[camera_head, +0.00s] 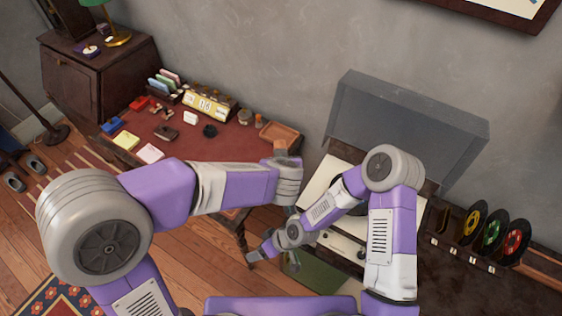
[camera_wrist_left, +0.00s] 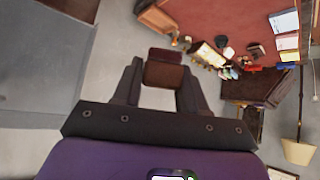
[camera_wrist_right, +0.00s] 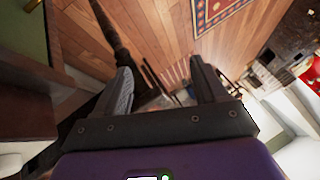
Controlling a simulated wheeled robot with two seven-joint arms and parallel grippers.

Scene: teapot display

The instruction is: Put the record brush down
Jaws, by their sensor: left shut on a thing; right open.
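The record brush (camera_wrist_left: 163,72), a small block with a dark reddish top and a brown lower part, sits between the fingers of my left gripper (camera_wrist_left: 161,66) in the left wrist view. The left gripper is shut on it. In the head view the left wrist is beside the desk's right end, and the fingers are hard to make out. My right gripper (camera_wrist_right: 161,68) is open and empty in the right wrist view, above the floor. In the head view it is low, in front of the turntable cabinet.
The red-topped desk (camera_head: 215,155) holds cards, a calendar (camera_head: 207,106) and a wooden tray (camera_head: 281,132) at its right end. A turntable with a raised grey dust cover (camera_head: 400,120) stands right of it, partly hidden by my right arm. Several coloured records (camera_head: 493,230) stand farther right.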

